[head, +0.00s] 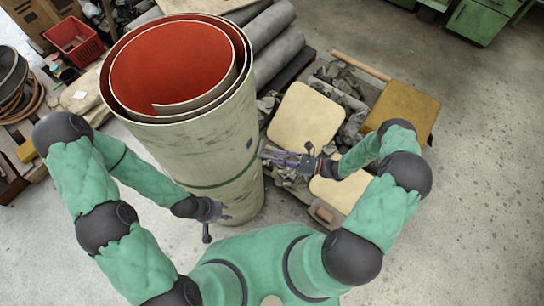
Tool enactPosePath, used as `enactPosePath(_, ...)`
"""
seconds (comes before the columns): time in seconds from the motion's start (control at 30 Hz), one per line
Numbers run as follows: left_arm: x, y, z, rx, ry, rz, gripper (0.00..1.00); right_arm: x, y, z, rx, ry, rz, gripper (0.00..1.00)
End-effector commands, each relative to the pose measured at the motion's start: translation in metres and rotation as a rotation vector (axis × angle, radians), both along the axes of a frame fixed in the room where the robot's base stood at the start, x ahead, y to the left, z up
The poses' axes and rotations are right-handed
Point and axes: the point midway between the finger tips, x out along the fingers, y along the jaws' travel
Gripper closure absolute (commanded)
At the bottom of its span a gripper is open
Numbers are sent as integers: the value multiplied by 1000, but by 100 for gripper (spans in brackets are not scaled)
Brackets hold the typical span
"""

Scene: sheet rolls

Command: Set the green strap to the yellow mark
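A tall sheet roll (205,140) stands upright in front of me, pale and scuffed outside, with a red inner face and loose overlapping layers at its open top. The green strap (228,180) runs around the lower part of the roll. I cannot make out a yellow mark on the visible side. My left gripper (224,211) is low at the roll's near side, below the strap. My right gripper (272,156) is at the roll's right side, slightly above strap height. Whether either gripper touches the roll or strap, and how far the fingers are open, is too small to tell.
A pallet of rubble with pale boards (305,115) and a tan cushion (403,108) lies to the right. Grey rolls (275,50) lie behind the sheet roll. A red crate (75,40) stands at the upper left. The concrete floor (485,190) at the right is clear.

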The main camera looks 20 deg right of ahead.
Motion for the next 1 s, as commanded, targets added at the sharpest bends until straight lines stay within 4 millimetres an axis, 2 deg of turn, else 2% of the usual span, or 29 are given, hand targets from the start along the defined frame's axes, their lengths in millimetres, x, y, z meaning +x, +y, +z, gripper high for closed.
enactPosePath(0.03,0,0,0,0,0,0,66,-5,-11,0,-2,1,-5,73)
enactPosePath(0.2,0,0,0,0,0,0,66,-21,-40,-1,-1,1,-4,73)
enactPosePath(0.4,0,0,0,0,0,0,66,-33,-64,0,-1,1,-3,73)
enactPosePath(0.6,0,0,0,0,0,0,66,-38,-72,0,0,0,-1,73)
enactPosePath(1.0,0,0,0,0,0,0,66,-38,-72,0,0,1,0,73)
